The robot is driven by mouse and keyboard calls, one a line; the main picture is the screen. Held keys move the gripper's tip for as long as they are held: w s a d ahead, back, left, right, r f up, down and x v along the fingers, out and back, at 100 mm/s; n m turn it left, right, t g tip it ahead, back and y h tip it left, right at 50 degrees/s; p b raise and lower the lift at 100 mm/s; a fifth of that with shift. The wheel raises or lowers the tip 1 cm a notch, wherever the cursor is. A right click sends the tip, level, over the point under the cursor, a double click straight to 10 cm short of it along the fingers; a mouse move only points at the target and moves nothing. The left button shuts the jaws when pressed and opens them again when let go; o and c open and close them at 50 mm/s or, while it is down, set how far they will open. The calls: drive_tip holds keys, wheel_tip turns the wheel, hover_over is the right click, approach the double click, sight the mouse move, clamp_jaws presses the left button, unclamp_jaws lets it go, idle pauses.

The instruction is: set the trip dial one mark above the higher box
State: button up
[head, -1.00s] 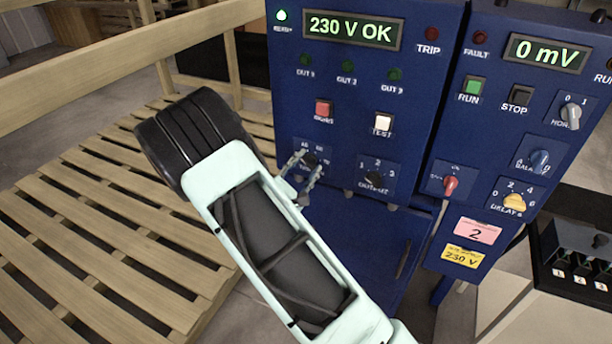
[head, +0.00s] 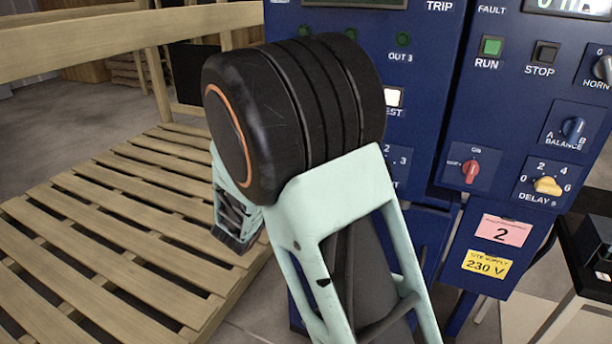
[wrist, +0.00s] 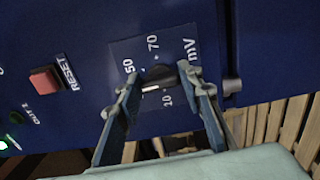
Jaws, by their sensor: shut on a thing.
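The trip dial (wrist: 160,72) is a dark knob on a blue plate, in the middle of the wrist view. Printed numbers, among them 50 and 70, and "mV" surround it. A white line shows by the knob's lower left edge, but I cannot tell exactly which mark it points to. My gripper (wrist: 157,80) is shut on the dial, one finger on each side. In the head view my arm hides the dial and the gripper's fingertips.
A red reset button (wrist: 45,78) is left of the dial in the wrist view. In the head view, a second blue panel (head: 500,110) with run, stop, balance and delay controls stands to the right. A wooden pallet (head: 120,230) lies at left.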

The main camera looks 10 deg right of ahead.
drive_tip(key=m+b, duration=0.2)
drive_tip(key=b, duration=0.2)
drive_tip(key=m+b, duration=0.2)
drive_tip(key=b, duration=0.3)
drive_tip(key=m+b, duration=0.2)
drive_tip(key=b, duration=0.2)
drive_tip(key=shift+f, duration=0.3)
drive_tip(key=shift+r+b, duration=0.2)
drive_tip(key=shift+b, duration=0.45)
drive_tip(key=o, duration=1.2)
drive_tip(key=shift+c, duration=0.2)
drive_tip(key=shift+s+a, duration=0.1)
drive_tip(key=v, duration=1.1)
drive_tip(key=shift+s+a, duration=0.2)
drive_tip(key=shift+s, duration=0.15)
